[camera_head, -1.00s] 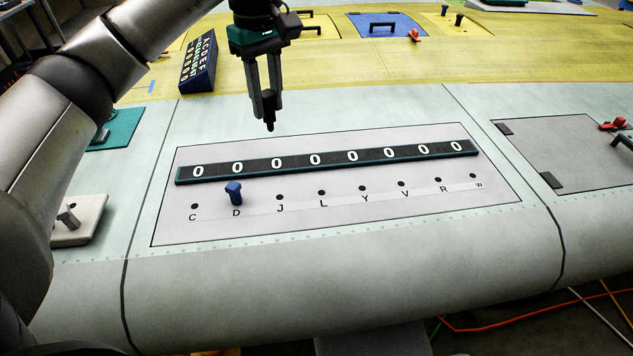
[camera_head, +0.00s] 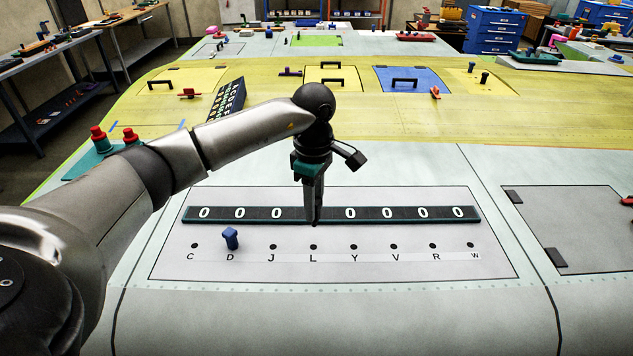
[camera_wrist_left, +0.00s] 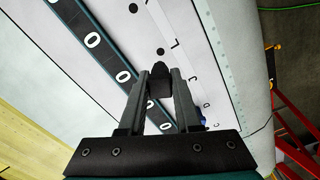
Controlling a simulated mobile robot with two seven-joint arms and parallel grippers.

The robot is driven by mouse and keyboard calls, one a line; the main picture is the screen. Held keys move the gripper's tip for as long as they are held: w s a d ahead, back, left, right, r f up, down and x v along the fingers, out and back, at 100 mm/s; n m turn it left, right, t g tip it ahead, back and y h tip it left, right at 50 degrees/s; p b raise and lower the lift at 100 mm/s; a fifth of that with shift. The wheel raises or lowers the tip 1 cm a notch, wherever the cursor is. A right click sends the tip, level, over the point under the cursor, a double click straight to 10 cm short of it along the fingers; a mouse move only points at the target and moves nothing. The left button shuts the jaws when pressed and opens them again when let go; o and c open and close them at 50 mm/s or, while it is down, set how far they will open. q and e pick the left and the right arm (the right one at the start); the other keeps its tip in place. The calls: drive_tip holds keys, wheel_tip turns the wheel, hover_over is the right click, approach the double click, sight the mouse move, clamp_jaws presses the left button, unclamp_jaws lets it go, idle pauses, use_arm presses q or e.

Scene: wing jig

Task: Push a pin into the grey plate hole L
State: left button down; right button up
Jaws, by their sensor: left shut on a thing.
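The grey plate (camera_head: 420,197) lies flat with a row of lettered holes, C to W. Hole L (camera_head: 313,247) is open and empty. My left gripper (camera_head: 315,218) points down over the plate, shut on a dark pin (camera_wrist_left: 159,86). In the head view the pin's tip sits just behind hole L. In the left wrist view an empty hole (camera_wrist_left: 160,51) shows just beyond the tip, and the pin looks apart from it. A blue pin (camera_head: 230,238) stands in hole D. My right gripper is not in view.
A dark strip of zeros (camera_head: 375,213) runs behind the holes, partly hidden by my left gripper. A darker panel (camera_head: 590,225) lies to the right. The plate around L is clear.

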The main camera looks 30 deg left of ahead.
sight(313, 225)
use_arm(q)
drive_tip(key=shift+s+a+f+b, duration=0.15)
drive_tip(key=shift+f+b, duration=0.65)
drive_tip(key=shift+f, duration=0.45)
wheel_tip(313, 225, down, 3)
drive_tip(key=shift+r+b, duration=0.1)
drive_tip(key=shift+b, duration=0.8)
drive_tip(key=shift+f+b, duration=0.3)
drive_tip(key=shift+f, duration=0.25)
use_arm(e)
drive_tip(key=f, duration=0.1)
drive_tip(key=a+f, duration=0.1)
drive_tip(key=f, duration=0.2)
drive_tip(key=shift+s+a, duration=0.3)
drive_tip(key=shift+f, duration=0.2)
use_arm(q)
drive_tip(key=shift+f, duration=0.1)
drive_tip(key=shift+f+b, duration=1.3)
drive_tip(key=shift+f, duration=0.05)
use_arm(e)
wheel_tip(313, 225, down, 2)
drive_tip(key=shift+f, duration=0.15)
